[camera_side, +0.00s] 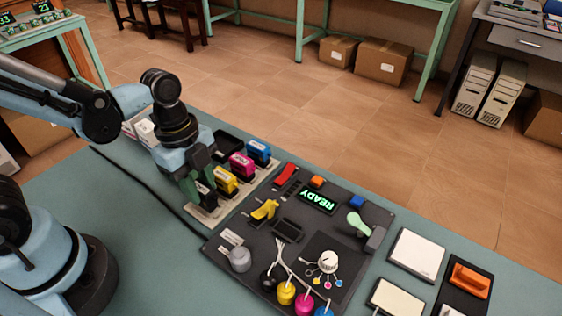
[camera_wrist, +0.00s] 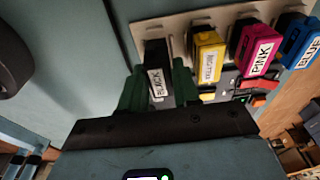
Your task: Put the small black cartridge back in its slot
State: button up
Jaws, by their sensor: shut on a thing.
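The black cartridge (camera_wrist: 157,68), with a white label reading BLACK, is between the green fingers of my gripper (camera_wrist: 158,88) in the wrist view. In the side view my gripper (camera_side: 198,180) is shut on this cartridge (camera_side: 206,198) at the near end of the beige rack (camera_side: 232,203). The fingers hide part of it there. I cannot tell whether its base rests in the rack or is just above it. The yellow cartridge (camera_side: 223,180), pink cartridge (camera_side: 242,166) and blue cartridge (camera_side: 258,152) stand in a row beside it.
A dark panel (camera_side: 235,225) with a READY display (camera_side: 318,201), knob, levers and ink jars lies right of the rack. A black tray (camera_side: 228,142) is behind the row. A black cable (camera_side: 140,185) crosses the teal table left of the rack.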

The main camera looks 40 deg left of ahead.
jog(key=shift+f, duration=0.7)
dwell(1.1)
jog(key=o, duration=1)
jog(key=shift+o, duration=0.2)
jog(key=o, duration=0.3)
jog(key=shift+o, duration=0.2)
jog(key=shift+r, duration=0.1)
jog(key=shift+r, duration=3.7)
